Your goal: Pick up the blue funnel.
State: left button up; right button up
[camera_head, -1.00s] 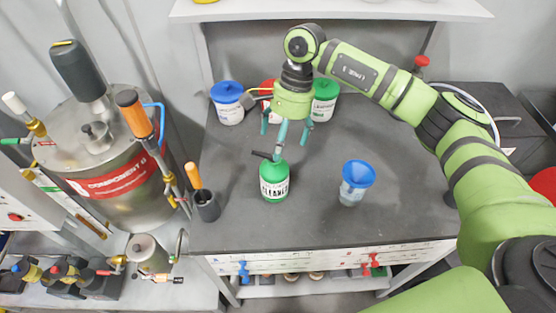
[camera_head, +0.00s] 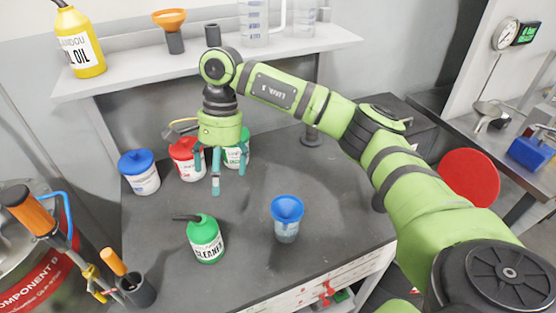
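The blue funnel (camera_head: 287,206) sits upright in the mouth of a small clear container (camera_head: 286,233) on the dark worktop. Its spout is inside the container and hard to make out. My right gripper (camera_head: 218,180) hangs from the green arm that comes in from the right, with its teal fingers pointing down. The fingers are spread apart and nothing is between them. It is to the left of the funnel and farther back, apart from it. My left gripper is not in view.
A green cleaner bottle (camera_head: 205,239) stands left of the funnel. Tubs with blue (camera_head: 140,172), red (camera_head: 187,158) and green (camera_head: 237,152) lids stand at the back. An orange funnel (camera_head: 170,19) and a yellow oil bottle (camera_head: 80,42) are on the shelf. Worktop right of the blue funnel is clear.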

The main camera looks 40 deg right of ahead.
aim_at(286, 210)
jog(key=z, duration=1.15)
